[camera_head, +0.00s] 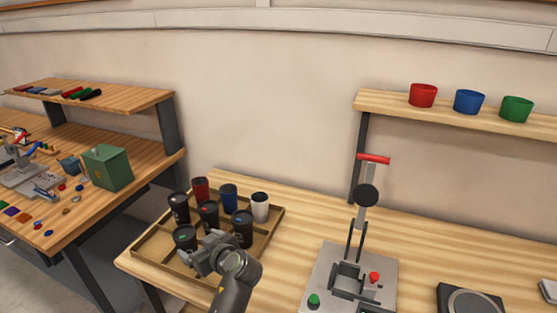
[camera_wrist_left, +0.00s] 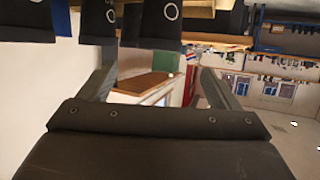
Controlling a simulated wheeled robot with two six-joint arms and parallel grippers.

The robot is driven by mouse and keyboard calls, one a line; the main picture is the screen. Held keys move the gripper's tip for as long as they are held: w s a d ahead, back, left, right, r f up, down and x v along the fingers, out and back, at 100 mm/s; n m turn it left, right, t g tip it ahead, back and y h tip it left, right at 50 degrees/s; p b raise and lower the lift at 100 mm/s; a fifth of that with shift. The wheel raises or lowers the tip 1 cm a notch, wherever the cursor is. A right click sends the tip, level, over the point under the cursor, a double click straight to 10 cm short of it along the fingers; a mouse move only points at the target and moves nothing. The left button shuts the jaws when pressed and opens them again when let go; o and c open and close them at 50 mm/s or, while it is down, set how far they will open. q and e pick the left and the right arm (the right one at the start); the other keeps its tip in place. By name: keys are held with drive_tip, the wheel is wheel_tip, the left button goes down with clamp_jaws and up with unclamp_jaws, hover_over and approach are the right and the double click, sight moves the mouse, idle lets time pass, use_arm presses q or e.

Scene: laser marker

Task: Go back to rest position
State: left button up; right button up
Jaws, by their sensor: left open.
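My left gripper (camera_head: 207,252) is open over the front edge of the wooden tray, close to the dark cups. In the left wrist view its two fingers (camera_wrist_left: 157,86) stand apart with nothing between them. Parts of dark cups (camera_wrist_left: 98,20) also show at the top of the left wrist view. The gripper hides part of the tray. My right gripper is not in view.
A laser marker (camera_head: 345,276) with a red-handled lever stands right of the tray. A dark square device (camera_head: 470,300) is at the front right. A shelf (camera_head: 390,103) holds red, blue and green cups. A second workbench (camera_head: 120,195) with a green box (camera_head: 107,168) stands at left.

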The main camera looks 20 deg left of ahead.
use_arm(q)
drive_tip(key=s+a+f+m+g+h, duration=0.1)
drive_tip(key=s+f+m+h, duration=0.3)
drive_tip(key=s, duration=0.5)
drive_tip(key=s+a+f+m+g+h, duration=0.1)
drive_tip(key=s+f, duration=0.4)
drive_tip(key=s, duration=0.3)
drive_tip(key=s+d+m+g+h, duration=0.1)
drive_tip(key=s+d+m+h, duration=0.2)
drive_tip(key=s, duration=0.5)
drive_tip(key=s+d+m+h, duration=0.2)
drive_tip(key=s+d+m, duration=0.1)
drive_tip(key=s, duration=0.4)
wheel_tip(320, 180, down, 25)
drive_tip(key=a+g, duration=0.2)
drive_tip(key=s+d+f+h, duration=0.1)
drive_tip(key=s+f, duration=1.4)
drive_tip(key=shift+d+g, duration=0.25)
drive_tip(key=shift+g, duration=0.15)
